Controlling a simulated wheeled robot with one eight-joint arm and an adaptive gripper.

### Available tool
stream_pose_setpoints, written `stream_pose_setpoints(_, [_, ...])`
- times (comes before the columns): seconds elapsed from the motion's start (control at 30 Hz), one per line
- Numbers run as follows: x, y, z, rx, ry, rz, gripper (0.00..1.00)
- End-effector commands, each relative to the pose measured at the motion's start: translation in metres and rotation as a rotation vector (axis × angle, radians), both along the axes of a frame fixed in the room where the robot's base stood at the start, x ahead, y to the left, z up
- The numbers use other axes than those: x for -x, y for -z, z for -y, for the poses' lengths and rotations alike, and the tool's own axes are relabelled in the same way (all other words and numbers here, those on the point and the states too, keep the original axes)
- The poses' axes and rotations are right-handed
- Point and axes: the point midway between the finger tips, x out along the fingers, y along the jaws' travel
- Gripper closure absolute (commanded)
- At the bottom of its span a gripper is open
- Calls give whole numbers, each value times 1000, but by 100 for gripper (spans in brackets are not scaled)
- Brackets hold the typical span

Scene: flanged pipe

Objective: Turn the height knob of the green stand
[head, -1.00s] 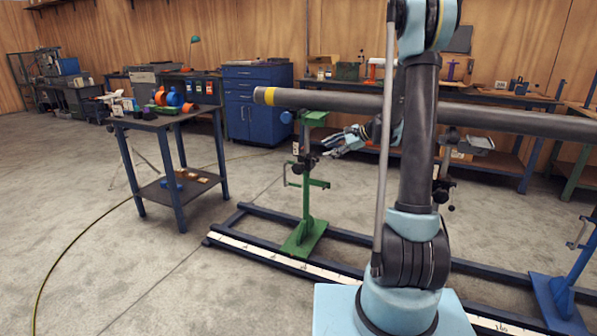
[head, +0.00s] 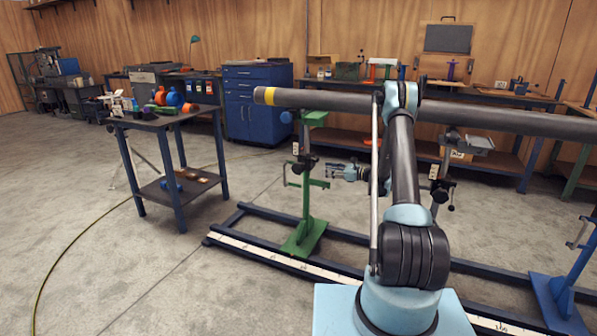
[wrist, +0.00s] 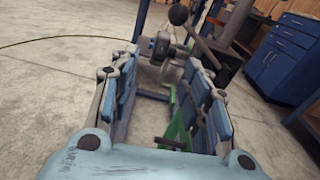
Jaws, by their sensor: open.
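The green stand (head: 305,205) stands upright on its flat foot, under the left part of the long grey pipe (head: 345,101). A dark knob (head: 311,160) sits on its post, with a crank-like bar lower down. My gripper (head: 331,171) is just right of the post, level with its middle and pointing left. In the wrist view my gripper (wrist: 161,62) is open, its blue-padded fingers apart. A grey rounded part (wrist: 158,46) and a black ball (wrist: 178,14) show beyond the fingertips. Part of the green stand (wrist: 180,125) shows between the fingers. I cannot tell whether anything touches.
A dark rail frame with a white scale (head: 280,262) runs along the floor under the stands. A blue stand (head: 565,285) is at the right, and another stand (head: 440,185) is behind my arm. A cart (head: 165,120) stands left. Floor between cart and green stand is clear.

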Motion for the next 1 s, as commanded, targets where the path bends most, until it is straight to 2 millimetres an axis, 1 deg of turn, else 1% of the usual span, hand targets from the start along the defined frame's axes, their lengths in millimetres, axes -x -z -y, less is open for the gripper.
stream_pose_setpoints(0.03, [-2,9,1,-22,3,-13,57])
stream_pose_setpoints(0.2, [-4,23,3,-69,7,-43,57])
stream_pose_setpoints(0.33, [-6,25,0,-80,7,-50,57])
stream_pose_setpoints(0.43, [-9,25,-9,-80,7,-50,57])
stream_pose_setpoints(0.57, [-15,25,-28,-80,5,-50,57])
stream_pose_setpoints(1.0, [-42,25,-101,-78,6,-49,57])
